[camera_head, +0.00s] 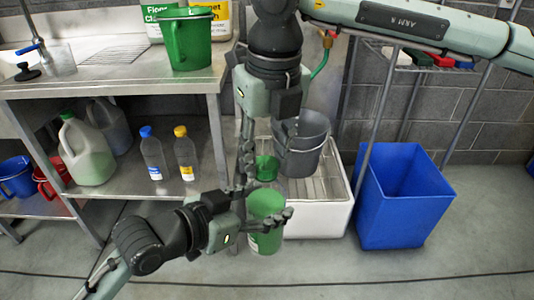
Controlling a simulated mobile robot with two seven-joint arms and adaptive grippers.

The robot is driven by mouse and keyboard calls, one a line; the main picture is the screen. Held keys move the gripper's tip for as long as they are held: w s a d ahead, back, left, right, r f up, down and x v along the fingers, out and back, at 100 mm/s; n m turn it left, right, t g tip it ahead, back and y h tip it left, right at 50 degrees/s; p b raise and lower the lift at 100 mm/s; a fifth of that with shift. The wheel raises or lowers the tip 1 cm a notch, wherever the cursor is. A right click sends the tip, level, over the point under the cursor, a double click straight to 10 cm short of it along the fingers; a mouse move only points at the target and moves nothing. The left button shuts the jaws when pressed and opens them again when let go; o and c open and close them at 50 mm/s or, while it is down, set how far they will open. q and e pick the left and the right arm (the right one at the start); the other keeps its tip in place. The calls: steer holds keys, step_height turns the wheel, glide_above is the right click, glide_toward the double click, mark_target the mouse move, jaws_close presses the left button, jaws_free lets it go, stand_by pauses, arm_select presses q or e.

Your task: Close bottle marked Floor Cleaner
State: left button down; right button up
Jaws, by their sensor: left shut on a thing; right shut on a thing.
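My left gripper (285,217) is shut around a green bottle (267,205) at the lower middle of the head view. The bottle looks upright, and its label is mostly hidden or too small to read. My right gripper (246,180) points down from above and is shut on a small green cap (266,165). The cap appears above the bottle's top, apart from it. A container with readable "Floor" lettering (158,14) stands on the counter at the top left, partly behind a green pitcher (188,42).
A steel counter (110,80) with a lower shelf stands left, holding jugs and two small bottles (153,155). A grey bucket (305,145) sits in a white basin (320,215) behind my grippers. A blue bin (400,200) stands right.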

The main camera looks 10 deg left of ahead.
steer(key=m+h, duration=0.1)
steer(key=m, duration=0.6)
steer(key=shift+a+m, duration=0.15)
steer(key=shift+m, duration=0.15)
steer(key=m, duration=0.4)
steer(key=shift+m, duration=0.4)
steer(key=m+h, duration=0.1)
steer(key=m, duration=0.4)
steer(key=shift+w, duration=0.1)
steer(key=m+g, duration=0.1)
steer(key=m, duration=0.5)
steer(key=shift+m, duration=0.3)
steer(key=o, duration=0.7)
